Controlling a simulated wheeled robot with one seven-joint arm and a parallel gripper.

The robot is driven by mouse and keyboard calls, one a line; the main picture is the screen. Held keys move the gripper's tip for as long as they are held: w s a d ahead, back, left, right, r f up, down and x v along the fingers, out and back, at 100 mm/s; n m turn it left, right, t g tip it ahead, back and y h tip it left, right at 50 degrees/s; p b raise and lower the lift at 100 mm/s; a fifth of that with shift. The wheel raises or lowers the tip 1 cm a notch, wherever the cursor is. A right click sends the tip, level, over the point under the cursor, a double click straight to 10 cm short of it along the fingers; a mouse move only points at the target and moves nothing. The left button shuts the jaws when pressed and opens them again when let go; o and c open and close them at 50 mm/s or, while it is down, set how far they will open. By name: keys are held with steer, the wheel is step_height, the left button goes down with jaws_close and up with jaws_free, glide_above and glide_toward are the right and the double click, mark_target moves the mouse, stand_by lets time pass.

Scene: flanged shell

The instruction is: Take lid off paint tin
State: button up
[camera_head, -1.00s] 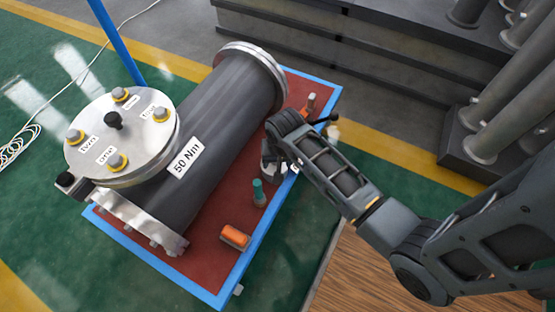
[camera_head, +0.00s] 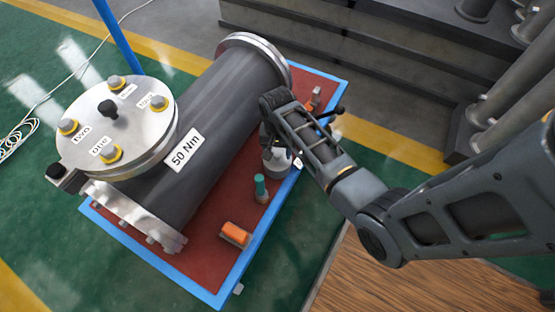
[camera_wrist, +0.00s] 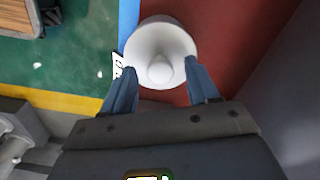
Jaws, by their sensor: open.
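The paint tin (camera_head: 277,162) stands on the red board, to the right of the large dark cylinder. It is pale grey-white, and my arm hides its upper part in the head view. In the wrist view the tin (camera_wrist: 160,28) appears from above as a round white shape with a small rounded knob in its middle. My gripper (camera_wrist: 158,67) is open, with one blue-grey finger on each side of the near part of the tin. I cannot tell whether the fingers touch it. In the head view my arm hides the fingertips.
The flanged shell (camera_head: 215,115), marked 50 Nm, lies close to the left of the tin. A teal-topped object (camera_head: 260,188) and an orange block (camera_head: 235,234) are on the board, nearer the front. A blue edge (camera_head: 262,232) borders the board. Dark steps (camera_head: 360,55) stand behind.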

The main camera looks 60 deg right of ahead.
steer(key=shift+f, duration=0.55)
steer(key=shift+c, duration=0.2)
jaws_close()
